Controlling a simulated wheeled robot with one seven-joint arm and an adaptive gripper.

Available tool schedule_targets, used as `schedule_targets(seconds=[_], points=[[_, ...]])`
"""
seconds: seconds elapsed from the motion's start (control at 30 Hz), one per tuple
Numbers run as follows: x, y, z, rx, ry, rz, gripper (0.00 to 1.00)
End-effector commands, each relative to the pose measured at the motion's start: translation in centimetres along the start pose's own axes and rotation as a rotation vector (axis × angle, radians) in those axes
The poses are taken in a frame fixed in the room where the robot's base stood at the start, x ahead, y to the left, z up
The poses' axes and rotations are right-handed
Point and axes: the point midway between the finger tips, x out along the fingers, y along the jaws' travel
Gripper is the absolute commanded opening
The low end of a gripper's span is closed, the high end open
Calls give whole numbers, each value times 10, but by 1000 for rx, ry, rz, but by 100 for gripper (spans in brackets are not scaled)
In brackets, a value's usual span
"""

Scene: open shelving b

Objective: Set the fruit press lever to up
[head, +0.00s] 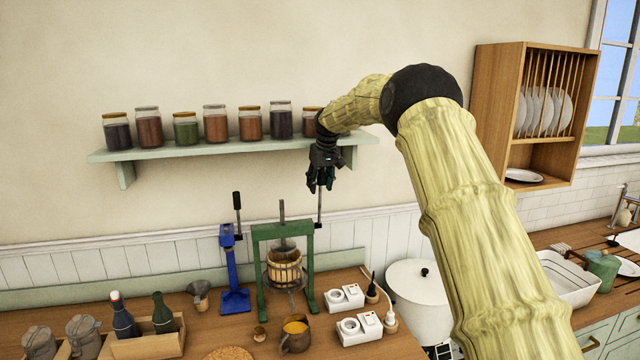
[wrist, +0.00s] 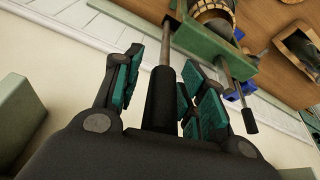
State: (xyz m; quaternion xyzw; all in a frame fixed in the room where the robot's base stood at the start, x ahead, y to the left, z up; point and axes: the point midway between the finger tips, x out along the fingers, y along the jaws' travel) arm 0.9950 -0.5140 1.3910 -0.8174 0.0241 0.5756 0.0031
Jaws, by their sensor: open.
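The fruit press (head: 284,268) stands on the wooden counter, a green frame around a slatted wooden basket. Its lever (head: 320,208), a thin metal rod, points upward at the right of the frame. My gripper (head: 320,182) is at the lever's upper end, above the frame. In the wrist view, the lever's black grip (wrist: 162,98) lies between the open fingers of my gripper (wrist: 163,75). The fingers are on both sides of the grip and do not look closed on it. The press's green top beam (wrist: 215,60) shows beyond the fingertips.
A blue tool (head: 232,270) with its own black-handled lever (head: 238,212) stands close left of the press. A shelf (head: 230,147) with several jars is above and behind. White sockets (head: 345,297), a mug (head: 295,335) and a white pot (head: 420,300) stand nearby.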

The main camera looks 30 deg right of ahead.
Motion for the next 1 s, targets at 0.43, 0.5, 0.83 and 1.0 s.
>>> schedule_targets(seconds=[0.43, 0.5, 0.83, 1.0], points=[[-58, 1, -1, 0, 2, 0, 41], [-71, 1, -1, 1, 2, 0, 41], [-112, 2, 0, 1, -1, -1, 41], [-118, 2, 0, 1, -1, -1, 41]])
